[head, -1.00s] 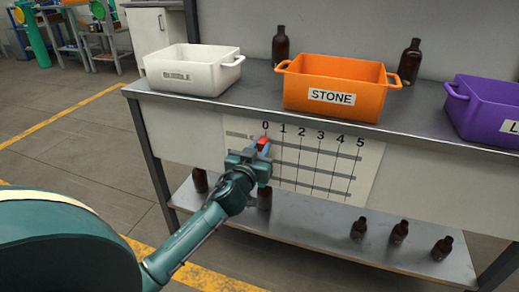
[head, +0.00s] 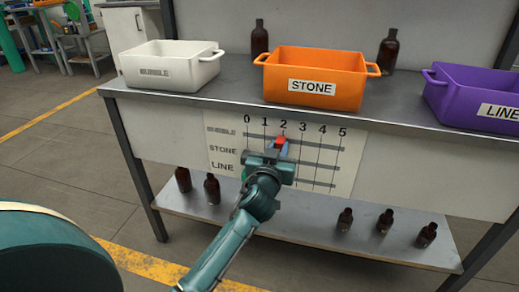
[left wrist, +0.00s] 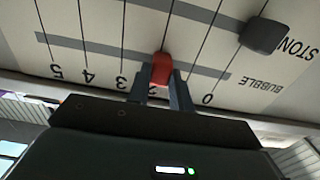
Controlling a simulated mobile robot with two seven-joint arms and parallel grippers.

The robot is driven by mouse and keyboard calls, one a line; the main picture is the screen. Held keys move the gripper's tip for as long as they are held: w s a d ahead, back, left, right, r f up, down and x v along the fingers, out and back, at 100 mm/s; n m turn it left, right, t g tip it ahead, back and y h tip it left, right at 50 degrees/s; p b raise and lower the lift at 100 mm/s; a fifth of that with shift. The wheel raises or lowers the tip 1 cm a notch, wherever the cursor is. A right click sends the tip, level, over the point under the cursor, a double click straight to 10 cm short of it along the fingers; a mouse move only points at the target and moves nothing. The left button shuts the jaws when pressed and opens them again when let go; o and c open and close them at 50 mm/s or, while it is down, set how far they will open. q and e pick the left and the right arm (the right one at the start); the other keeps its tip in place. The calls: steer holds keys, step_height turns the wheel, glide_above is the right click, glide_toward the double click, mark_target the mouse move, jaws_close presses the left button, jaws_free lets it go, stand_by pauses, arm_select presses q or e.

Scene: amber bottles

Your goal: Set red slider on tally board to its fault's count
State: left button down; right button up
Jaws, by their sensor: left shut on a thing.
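The white tally board (head: 352,165) hangs on the bench front, with columns 0 to 5 and rows BUBBLE, STONE and LINE. The red slider (head: 281,140) is on the top row, BUBBLE, at about the 2 line. My left gripper (head: 277,148) is shut on it. A dark grey block (left wrist: 264,35) sits near the STONE label. My right gripper is not in view.
On the bench stand a white BUBBLE crate (head: 168,65), an orange STONE crate (head: 314,78) and a purple LINE crate (head: 477,97). Amber bottles (head: 260,38) stand behind the orange crate. Several more (head: 385,221) stand on the lower shelf (head: 300,226).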

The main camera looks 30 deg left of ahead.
arm_select(q)
steer(key=shift+d, duration=0.2)
steer(key=c, duration=1.2)
jaws_free()
steer(key=shift+c, duration=0.2)
steer(key=shift+s, duration=0.1)
